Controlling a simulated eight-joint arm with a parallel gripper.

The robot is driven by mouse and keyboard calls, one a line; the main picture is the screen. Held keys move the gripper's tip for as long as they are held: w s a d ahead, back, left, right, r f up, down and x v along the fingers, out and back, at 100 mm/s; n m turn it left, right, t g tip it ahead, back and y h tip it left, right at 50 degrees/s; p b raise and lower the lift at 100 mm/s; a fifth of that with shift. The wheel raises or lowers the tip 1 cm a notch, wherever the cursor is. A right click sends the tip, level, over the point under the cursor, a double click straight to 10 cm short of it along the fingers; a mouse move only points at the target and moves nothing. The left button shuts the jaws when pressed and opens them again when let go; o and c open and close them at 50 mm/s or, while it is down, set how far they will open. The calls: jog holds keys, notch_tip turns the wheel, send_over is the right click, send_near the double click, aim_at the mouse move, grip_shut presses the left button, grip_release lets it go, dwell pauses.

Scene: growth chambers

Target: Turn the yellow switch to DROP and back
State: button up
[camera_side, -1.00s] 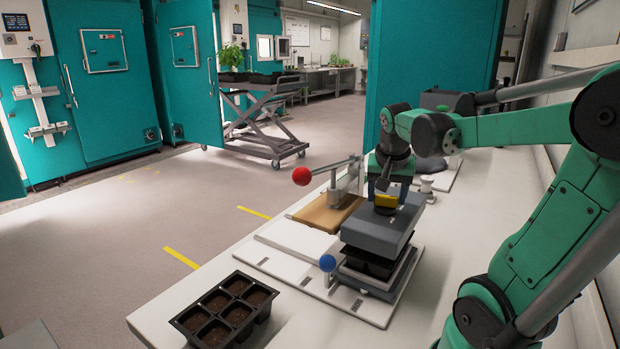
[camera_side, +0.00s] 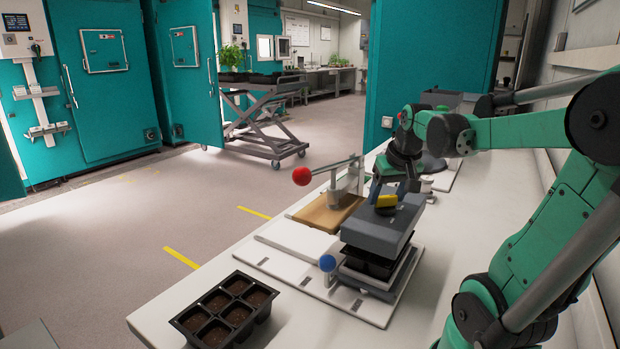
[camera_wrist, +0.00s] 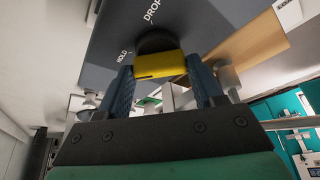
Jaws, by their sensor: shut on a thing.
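The yellow switch (camera_side: 387,202) sits on top of the grey box (camera_side: 372,232) on the bench. The wrist view shows the switch (camera_wrist: 160,66) on its dark round base, with the words HOLD and DROP printed on the grey top. My gripper (camera_side: 388,198) reaches down to it from behind. In the wrist view its blue fingers (camera_wrist: 163,76) stand on either side of the yellow bar, shut on it. I cannot tell for sure which word the switch points at.
A black cell tray is under the grey box. A blue-knobbed handle (camera_side: 327,263) is at its front, and a red-knobbed lever (camera_side: 302,176) rises beside a wooden block (camera_side: 327,213). A soil-filled tray (camera_side: 223,310) stands at the bench's front left.

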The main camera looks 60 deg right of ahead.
jog(key=o, duration=1.3)
jog(key=shift+v, duration=2.8)
